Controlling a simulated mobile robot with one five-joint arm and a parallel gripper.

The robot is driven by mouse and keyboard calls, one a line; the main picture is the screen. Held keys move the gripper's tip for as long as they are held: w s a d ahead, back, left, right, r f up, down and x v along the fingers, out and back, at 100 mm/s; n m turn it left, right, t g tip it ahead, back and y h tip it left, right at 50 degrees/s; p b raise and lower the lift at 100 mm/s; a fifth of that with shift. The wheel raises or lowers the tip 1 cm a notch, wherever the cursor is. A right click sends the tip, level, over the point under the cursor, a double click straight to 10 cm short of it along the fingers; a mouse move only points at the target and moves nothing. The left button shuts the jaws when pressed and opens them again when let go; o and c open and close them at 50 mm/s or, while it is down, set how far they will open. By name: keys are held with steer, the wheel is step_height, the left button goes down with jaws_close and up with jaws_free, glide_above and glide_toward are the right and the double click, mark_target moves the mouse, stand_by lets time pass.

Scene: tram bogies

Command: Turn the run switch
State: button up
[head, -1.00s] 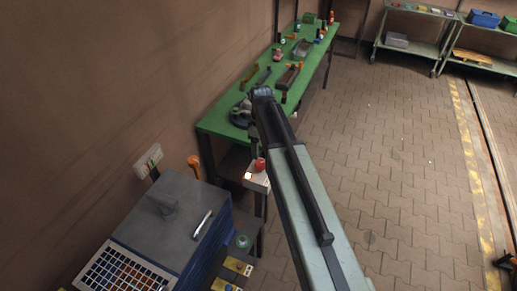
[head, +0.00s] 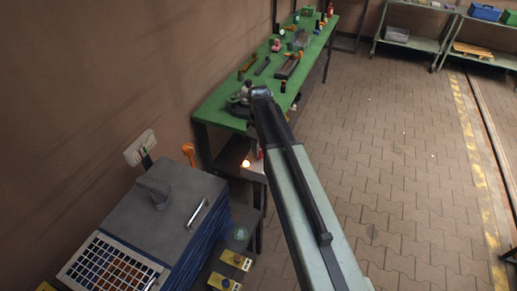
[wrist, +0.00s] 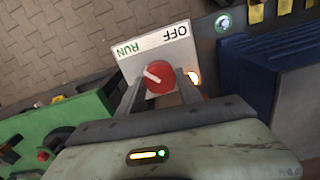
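The run switch is a red round knob (wrist: 160,77) with a white pointer line, on a pale plate (wrist: 155,48) marked OFF and RUN. In the wrist view the pointer slants up and left, roughly towards RUN. My gripper (wrist: 160,86) has one finger on each side of the knob, apart, with a narrow space showing beside it; contact cannot be made out. An amber lamp (wrist: 195,77) glows beside the right finger. In the head view the switch box (head: 253,174) stands below the bench end, its knob partly hidden by my arm.
A green workbench (head: 223,104) with tools runs along the wall. A blue-grey cabinet (head: 170,215) with a handle and a grille stands at the front left. Yellow pieces (head: 235,259) lie beside it. Open paved floor (head: 400,150) lies to the right.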

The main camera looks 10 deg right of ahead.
steer(key=shift+a, duration=0.1)
steer(key=c, duration=0.7)
steer(key=m, duration=0.3)
steer(key=shift+m, duration=0.4)
steer(key=m, duration=0.4)
steer(key=shift+w+m, duration=0.1)
steer(key=shift+m, duration=0.2)
steer(key=m, duration=0.4)
steer(key=shift+m, duration=1.7)
